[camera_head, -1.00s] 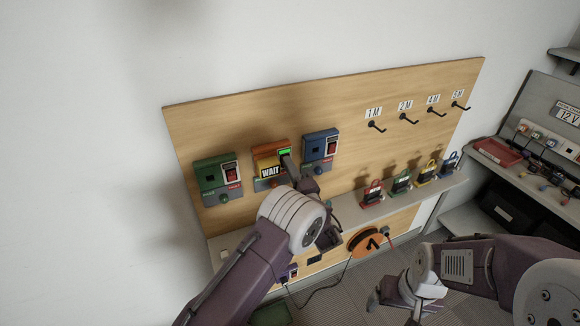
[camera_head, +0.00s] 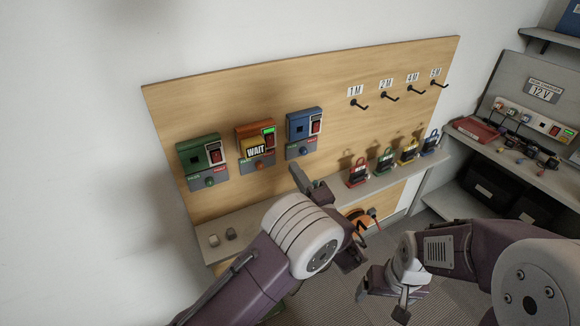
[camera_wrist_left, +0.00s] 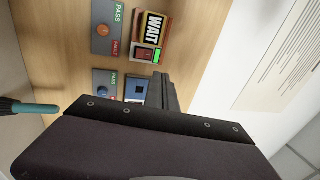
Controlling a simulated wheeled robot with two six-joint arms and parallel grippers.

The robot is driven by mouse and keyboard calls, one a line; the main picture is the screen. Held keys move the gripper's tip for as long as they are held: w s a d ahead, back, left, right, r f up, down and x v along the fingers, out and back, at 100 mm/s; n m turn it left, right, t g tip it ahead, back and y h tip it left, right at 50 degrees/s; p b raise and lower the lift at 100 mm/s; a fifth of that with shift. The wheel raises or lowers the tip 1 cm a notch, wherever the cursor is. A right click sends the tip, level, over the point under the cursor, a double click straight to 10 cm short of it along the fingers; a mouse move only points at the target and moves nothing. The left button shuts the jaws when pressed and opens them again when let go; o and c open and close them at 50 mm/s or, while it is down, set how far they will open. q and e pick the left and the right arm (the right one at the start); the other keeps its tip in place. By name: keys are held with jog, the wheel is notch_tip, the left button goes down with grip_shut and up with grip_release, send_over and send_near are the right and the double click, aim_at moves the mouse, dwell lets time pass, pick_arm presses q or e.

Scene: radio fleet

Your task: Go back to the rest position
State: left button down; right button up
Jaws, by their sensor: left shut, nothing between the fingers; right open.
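My left gripper (camera_head: 312,184) is shut and empty in the head view, in front of the wooden panel (camera_head: 240,100) and below the blue box. In the left wrist view its dark finger (camera_wrist_left: 168,98) points toward the panel beside the blue box (camera_wrist_left: 136,90). My right gripper (camera_head: 381,296) is open and empty over the floor at the lower right, apart from the panel and shelf. The panel carries a green box (camera_head: 197,155), an orange box (camera_head: 255,131) with a yellow WAIT tag (camera_head: 256,150) and a lit green switch, and a blue box (camera_head: 302,127).
A narrow ledge (camera_head: 225,246) runs below the panel, with several coloured padlock-like items (camera_head: 385,160) on its right part. Several hooks (camera_head: 388,97) stick out at the upper right. A shelf unit (camera_head: 545,165) with a power strip (camera_head: 535,120) stands at the right.

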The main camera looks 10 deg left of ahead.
pick_arm(q)
jog(key=a+r+n+g+y, duration=0.4)
jog(key=a+r+n, duration=0.15)
jog(key=a, duration=0.55)
jog(key=s+a+f+n+g, duration=0.1)
jog(key=s+a+n+g, duration=0.1)
jog(key=s+a+g, duration=0.45)
jog(key=s+a+f+n+g, duration=0.1)
jog(key=s+a+n+g, duration=0.15)
jog(key=a, duration=0.75)
jog(key=s+f+n+g+h, duration=0.1)
jog(key=s+f+g+h, duration=0.2)
jog(key=s+f, duration=0.35)
jog(key=s+f+n+g+h, duration=0.1)
jog(key=s+f+g+h, duration=0.25)
jog(key=s, duration=0.55)
jog(key=s+d+f+n+t+h, duration=0.15)
jog(key=s+d+f+h, duration=0.25)
jog(key=d+f+h, duration=0.55)
jog(key=w+d+r+m+t, duration=0.1)
jog(key=w+d+m+t, duration=0.1)
jog(key=w+d, duration=0.2)
jog(key=shift+w+d+p, duration=0.15)
jog(key=shift+d+p, duration=0.2)
jog(key=shift+d, duration=0.15)
